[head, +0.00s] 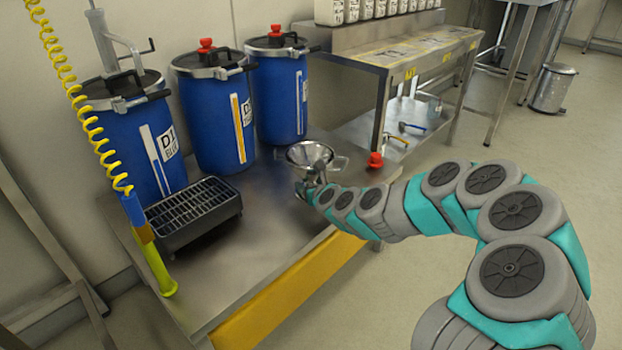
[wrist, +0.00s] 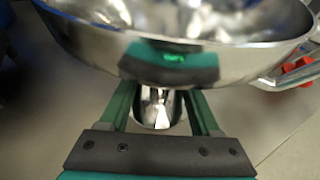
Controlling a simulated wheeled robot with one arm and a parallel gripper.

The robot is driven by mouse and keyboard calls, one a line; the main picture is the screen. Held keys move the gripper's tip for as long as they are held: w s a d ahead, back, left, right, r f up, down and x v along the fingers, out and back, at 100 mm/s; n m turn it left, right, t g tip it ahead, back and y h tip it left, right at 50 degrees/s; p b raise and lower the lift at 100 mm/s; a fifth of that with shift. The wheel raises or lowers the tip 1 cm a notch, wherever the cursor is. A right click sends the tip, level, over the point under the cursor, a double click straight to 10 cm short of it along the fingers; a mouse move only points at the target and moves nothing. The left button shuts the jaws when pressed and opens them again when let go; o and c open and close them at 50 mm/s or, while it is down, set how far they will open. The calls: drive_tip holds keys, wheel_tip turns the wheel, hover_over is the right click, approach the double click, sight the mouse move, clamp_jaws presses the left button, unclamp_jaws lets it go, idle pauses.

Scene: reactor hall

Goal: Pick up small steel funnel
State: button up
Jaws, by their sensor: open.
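The small steel funnel (head: 310,154) stands on the steel platform (head: 270,215), close to its right end in the head view. It has a wide shiny bowl and a side handle. In the wrist view the funnel's bowl (wrist: 190,50) fills the top of the picture, and its narrower lower part shows between my fingers. My gripper (wrist: 162,100) is open, with one finger on each side of that lower part. I cannot tell whether the fingers touch it. In the head view my gripper (head: 308,188) is at the funnel's base and partly hidden.
Several blue drums (head: 212,110) stand behind the funnel at the platform's back. A black grated tray (head: 193,212) sits to the left. A red cap (head: 375,160) lies right of the funnel. A yellow coiled hose (head: 75,90) hangs at the left. A steel bench (head: 400,60) stands behind.

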drive_tip(key=shift+c, duration=0.4)
clamp_jaws()
idle(0.4)
